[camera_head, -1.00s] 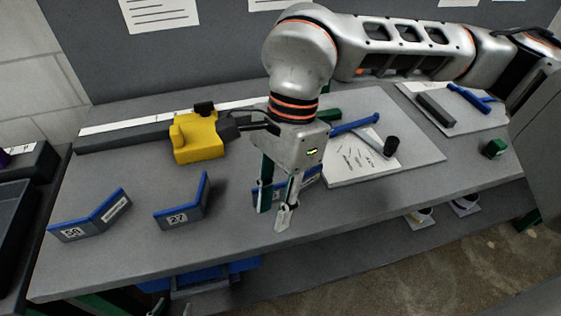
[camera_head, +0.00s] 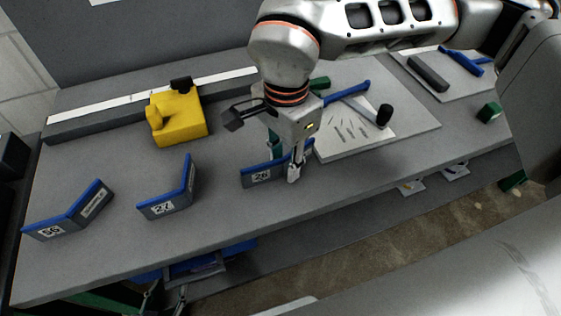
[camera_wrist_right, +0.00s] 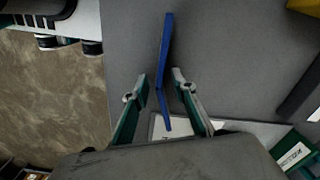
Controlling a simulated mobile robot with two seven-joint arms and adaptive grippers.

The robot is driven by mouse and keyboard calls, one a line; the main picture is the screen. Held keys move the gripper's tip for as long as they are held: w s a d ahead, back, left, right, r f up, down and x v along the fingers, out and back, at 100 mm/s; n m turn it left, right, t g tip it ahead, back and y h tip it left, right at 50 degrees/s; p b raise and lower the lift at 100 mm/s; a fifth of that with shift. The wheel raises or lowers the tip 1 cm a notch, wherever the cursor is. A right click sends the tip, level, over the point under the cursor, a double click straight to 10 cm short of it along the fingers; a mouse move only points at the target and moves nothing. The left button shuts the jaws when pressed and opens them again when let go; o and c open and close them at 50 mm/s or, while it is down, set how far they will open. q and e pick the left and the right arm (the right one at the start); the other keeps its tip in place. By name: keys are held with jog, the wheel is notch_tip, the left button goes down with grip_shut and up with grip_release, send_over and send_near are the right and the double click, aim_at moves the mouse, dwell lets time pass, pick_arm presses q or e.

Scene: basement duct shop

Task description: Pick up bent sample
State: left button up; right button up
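Three grey bent samples with blue top edges stand on the grey bench. One labelled 27 (camera_head: 168,191) is in the middle, and one whose label is hard to read (camera_head: 68,215) is at the left. A third sample (camera_head: 262,174), with a label like 26 or 28, stands at my right gripper (camera_head: 285,167). In the right wrist view, this sample's blue edge (camera_wrist_right: 163,66) runs between the fingers of the right gripper (camera_wrist_right: 158,86), with a gap on each side. The right gripper is open. My left gripper is not in view.
A yellow tool (camera_head: 179,118) stands behind the samples by a long bar (camera_head: 160,105). Bench between sample 27 and the gripper is clear.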

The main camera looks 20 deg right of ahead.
jog(key=shift+f, duration=0.1)
grip_shut()
dwell(0.3)
